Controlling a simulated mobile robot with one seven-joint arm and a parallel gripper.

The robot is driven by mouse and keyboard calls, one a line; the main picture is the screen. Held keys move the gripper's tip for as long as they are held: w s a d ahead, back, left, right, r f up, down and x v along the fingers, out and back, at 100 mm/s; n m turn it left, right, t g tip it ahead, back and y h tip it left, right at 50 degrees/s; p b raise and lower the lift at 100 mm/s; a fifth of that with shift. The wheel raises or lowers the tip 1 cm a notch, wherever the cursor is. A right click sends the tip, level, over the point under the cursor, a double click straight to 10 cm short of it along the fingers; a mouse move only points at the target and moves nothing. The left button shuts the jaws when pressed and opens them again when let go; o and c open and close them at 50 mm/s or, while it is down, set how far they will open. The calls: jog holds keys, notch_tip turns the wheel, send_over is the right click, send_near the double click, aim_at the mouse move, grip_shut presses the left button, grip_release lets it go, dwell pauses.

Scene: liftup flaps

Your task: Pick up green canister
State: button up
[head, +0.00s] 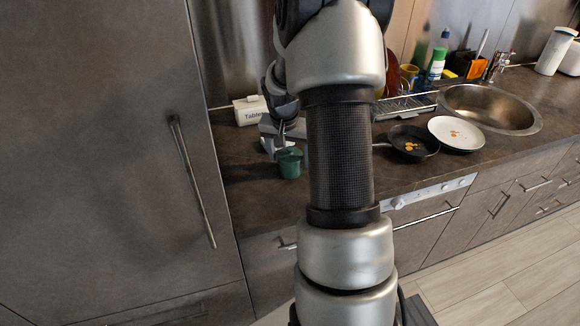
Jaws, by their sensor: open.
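The green canister (289,163) stands upright on the dark countertop, left of my arm, near the middle of the head view. My gripper (272,143) is just behind and to the left of the canister, low over the counter. Its jaws are open, and nothing shows held in them. Part of the gripper and wrist is hard to make out at this size. I cannot tell whether a finger touches the canister.
A white box labelled "Tablet" (250,110) stands behind my gripper. A dark pan (412,143), a white plate (456,133) and a sink (490,108) are to the right. A tall cabinet (100,150) bounds the left. My arm hides the middle of the counter.

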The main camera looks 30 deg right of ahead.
jog(key=shift+w+d+f, duration=0.1)
jog(key=shift+d+f, duration=0.05)
jog(key=shift+f, duration=0.35)
